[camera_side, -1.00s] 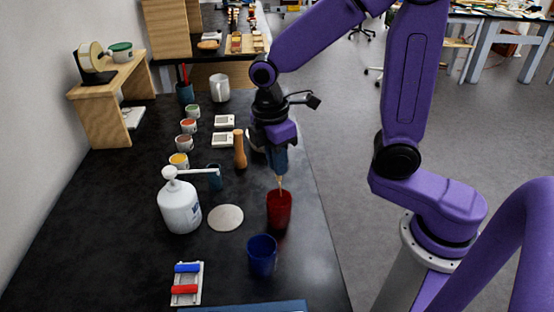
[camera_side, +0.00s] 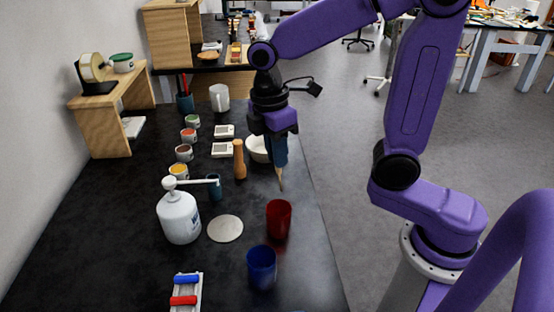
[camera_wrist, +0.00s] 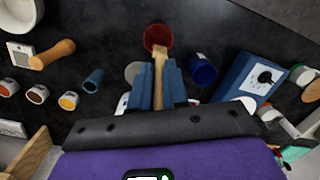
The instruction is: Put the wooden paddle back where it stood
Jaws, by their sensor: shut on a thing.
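My gripper (camera_side: 280,163) is shut on the wooden paddle (camera_wrist: 159,82), a thin pale stick held between its blue fingers. The paddle's lower end (camera_side: 282,184) points down in the side view, above and behind the red cup (camera_side: 278,220). In the wrist view the paddle reaches toward the red cup (camera_wrist: 158,37) and overlaps its rim there. The blue cup (camera_side: 261,268) stands in front of the red one. A small teal cup (camera_side: 214,188) stands to the left, beside the pump bottle. The cups' insides are mostly dark.
A white pump bottle (camera_side: 180,218) and a pale round disc (camera_side: 225,229) lie left of the red cup. A wooden handle-like piece (camera_side: 239,160) and a white bowl (camera_side: 258,150) are close to my gripper. Small paint pots (camera_side: 183,153) line the left. The table's right edge is near.

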